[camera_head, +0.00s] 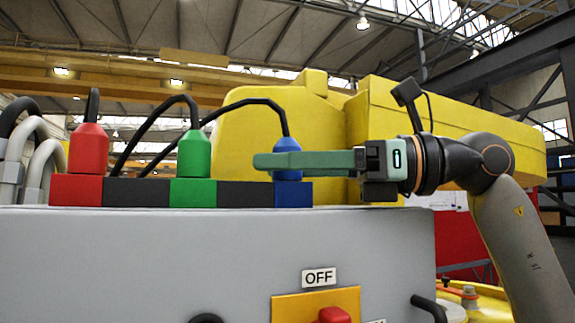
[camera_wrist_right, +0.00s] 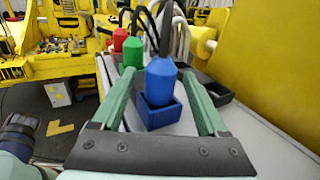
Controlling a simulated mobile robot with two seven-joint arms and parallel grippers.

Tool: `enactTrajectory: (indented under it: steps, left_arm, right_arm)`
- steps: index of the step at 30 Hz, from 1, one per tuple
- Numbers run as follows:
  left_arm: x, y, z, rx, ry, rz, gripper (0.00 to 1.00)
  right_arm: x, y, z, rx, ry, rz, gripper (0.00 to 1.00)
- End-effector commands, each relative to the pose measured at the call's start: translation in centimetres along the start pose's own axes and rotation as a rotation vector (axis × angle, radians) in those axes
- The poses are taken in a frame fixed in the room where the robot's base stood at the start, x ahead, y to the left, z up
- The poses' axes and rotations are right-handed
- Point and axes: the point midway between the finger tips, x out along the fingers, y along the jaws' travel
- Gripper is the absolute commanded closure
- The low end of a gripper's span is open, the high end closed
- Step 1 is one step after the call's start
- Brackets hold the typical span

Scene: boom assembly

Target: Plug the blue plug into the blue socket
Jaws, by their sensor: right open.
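The blue plug (camera_head: 286,145) has a black cable from its top and stands upright at the blue socket (camera_head: 293,195), on the right end of the grey cabinet's top. In the right wrist view the lower end of the blue plug (camera_wrist_right: 160,82) sits within the rim of the blue socket (camera_wrist_right: 161,116); how deep it sits I cannot tell. My right gripper (camera_head: 262,161) reaches in from the right, one green finger crossing in front of the plug. In the wrist view my right gripper (camera_wrist_right: 157,75) is open, a finger on each side of the plug with gaps. My left gripper is out of view.
A red plug (camera_head: 88,150) and a green plug (camera_head: 194,154) stand in their matching sockets to the left, with black cables. The grey cabinet (camera_head: 240,255) bears an OFF label (camera_head: 319,278). A yellow machine body (camera_head: 440,120) stands behind.

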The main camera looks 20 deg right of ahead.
Motion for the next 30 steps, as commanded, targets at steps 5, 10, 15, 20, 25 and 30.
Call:
enactTrajectory:
  steps: [5,10,15,20,25,30]
  left_arm:
    - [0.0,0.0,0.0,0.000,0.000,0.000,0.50]
    - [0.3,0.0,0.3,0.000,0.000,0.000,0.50]
    - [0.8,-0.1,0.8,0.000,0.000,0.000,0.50]
    - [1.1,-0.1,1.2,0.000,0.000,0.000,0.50]
    - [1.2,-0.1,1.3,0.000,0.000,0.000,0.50]
    - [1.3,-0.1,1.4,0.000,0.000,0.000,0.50]
  right_arm:
    - [0.0,0.0,0.0,0.000,0.001,0.000,0.24]
    - [-1.3,-0.1,-0.1,0.000,-0.001,-0.003,0.24]
    - [-4.7,-0.1,-0.2,0.001,-0.002,-0.005,0.24]
    - [-8.3,-0.1,-0.1,0.001,-0.002,-0.004,0.24]
    - [-11.1,-0.1,0.0,0.000,-0.002,-0.003,0.24]
    - [-12.4,0.0,0.0,0.000,-0.001,-0.001,0.24]
